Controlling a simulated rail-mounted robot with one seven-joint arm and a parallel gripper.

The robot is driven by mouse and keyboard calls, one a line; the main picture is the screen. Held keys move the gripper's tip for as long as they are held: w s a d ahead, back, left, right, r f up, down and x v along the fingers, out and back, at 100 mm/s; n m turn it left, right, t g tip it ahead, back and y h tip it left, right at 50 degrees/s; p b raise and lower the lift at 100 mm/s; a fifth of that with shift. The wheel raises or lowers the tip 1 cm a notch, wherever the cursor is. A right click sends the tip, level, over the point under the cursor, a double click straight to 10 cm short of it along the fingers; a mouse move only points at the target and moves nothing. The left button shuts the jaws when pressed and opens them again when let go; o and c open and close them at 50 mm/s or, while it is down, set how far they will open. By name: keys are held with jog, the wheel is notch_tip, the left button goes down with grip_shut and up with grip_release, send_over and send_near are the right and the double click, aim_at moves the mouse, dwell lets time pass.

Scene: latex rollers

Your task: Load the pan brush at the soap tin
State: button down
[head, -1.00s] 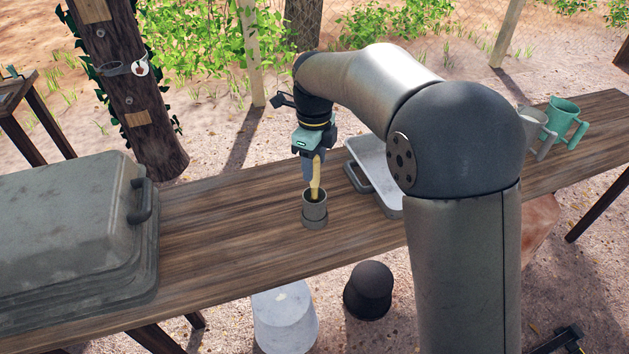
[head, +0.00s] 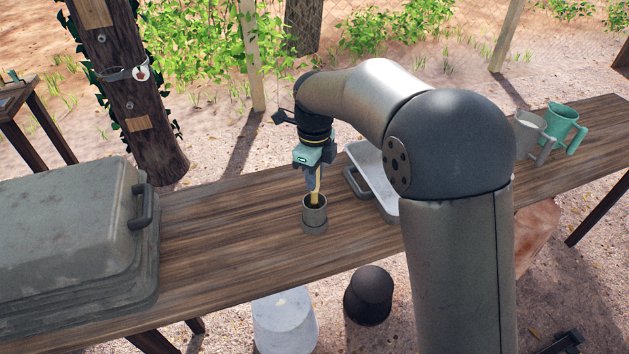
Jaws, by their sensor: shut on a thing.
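My gripper (head: 314,180) points down above the middle of the wooden table and is shut on the pale yellow handle of the pan brush (head: 317,188). The lower end of the brush is inside the mouth of a small grey cylindrical tin (head: 314,216), which I take to be the soap tin. The tin stands upright on the table. The bristles are hidden inside it, so I cannot tell whether they touch its bottom.
A large grey lidded case (head: 70,230) covers the table's left end. A metal tray (head: 371,172) lies right of the tin, partly behind my arm. Bare wood (head: 225,235) lies left of the tin.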

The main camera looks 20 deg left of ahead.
notch_tip(320, 180, up, 9)
jog(key=shift+f+b, duration=0.1)
jog(key=shift+b, duration=0.55)
jog(key=shift+f+b, duration=2.3)
jog(key=shift+f, duration=2.45)
notch_tip(320, 180, up, 7)
jog(key=p, duration=0.6)
jog(key=shift+r, duration=0.1)
